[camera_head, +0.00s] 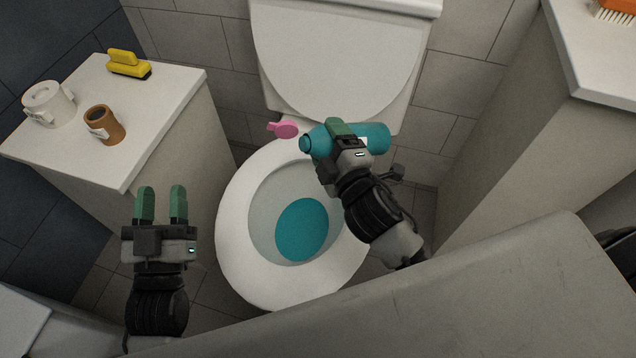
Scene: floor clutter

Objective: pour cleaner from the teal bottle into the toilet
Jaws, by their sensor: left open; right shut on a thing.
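The teal bottle (372,137) lies on its side in my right gripper (341,130), above the back right part of the toilet (235,228) rim. Its neck end points left. My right gripper is shut around the bottle's middle and hides part of it. Inside the bowl there is a pool of teal liquid (302,230). No stream from the bottle is visible. My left gripper (160,192) is open and empty, to the left of the bowl, with its fingers pointing away from me.
A pink object (283,129) sits at the back of the toilet, left of the bottle. An orange brush (613,10) lies on the right counter (592,60).

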